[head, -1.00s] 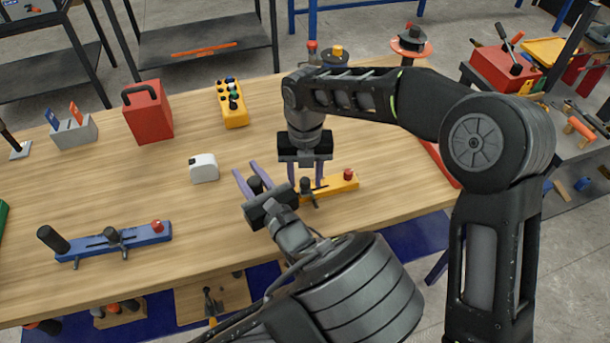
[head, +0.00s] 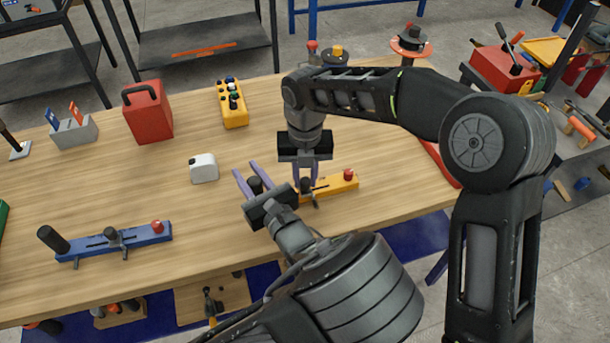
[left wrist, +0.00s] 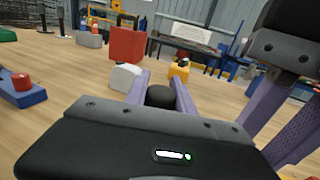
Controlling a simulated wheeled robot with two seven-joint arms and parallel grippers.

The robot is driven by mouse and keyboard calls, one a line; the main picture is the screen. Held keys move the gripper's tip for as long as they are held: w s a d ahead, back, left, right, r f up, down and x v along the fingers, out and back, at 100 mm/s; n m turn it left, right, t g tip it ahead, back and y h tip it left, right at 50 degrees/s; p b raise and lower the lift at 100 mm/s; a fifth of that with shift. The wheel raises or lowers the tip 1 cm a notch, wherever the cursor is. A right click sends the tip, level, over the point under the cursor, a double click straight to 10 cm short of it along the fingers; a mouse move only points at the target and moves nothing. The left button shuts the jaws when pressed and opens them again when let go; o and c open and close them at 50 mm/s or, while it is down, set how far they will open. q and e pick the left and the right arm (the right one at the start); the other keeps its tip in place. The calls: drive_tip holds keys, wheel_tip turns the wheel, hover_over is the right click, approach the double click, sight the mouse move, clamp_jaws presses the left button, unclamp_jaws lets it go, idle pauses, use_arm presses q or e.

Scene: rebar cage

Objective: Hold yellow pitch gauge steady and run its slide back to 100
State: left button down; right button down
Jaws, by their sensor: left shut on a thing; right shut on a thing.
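The yellow pitch gauge (head: 336,187) lies on the bench with a red knob (head: 348,174) at its right end. My left gripper (head: 249,177) is shut on the black handle (head: 255,185) at the gauge's left end. In the left wrist view this round black handle (left wrist: 161,96) stands between the purple fingers. My right gripper (head: 306,183) points down from above and is shut on the gauge's black slide (head: 306,187), just right of my left gripper. The gauge's left part is mostly hidden by my grippers, and its scale cannot be read.
A blue gauge (head: 140,236) lies at the left front. A white box (head: 204,168), a red canister (head: 148,112) and a yellow button box (head: 231,105) stand behind. The bench between the blue gauge and my left gripper is clear.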

idle(0.6)
drive_tip(key=shift+s+a, duration=0.2)
drive_tip(key=shift+a, duration=0.5)
drive_tip(key=shift+s+a, duration=0.15)
drive_tip(key=shift+a, duration=0.5)
drive_tip(key=c, duration=1.2)
unclamp_jaws()
drive_tip(key=shift+d, duration=0.1)
wheel_tip(320, 180, up, 12)
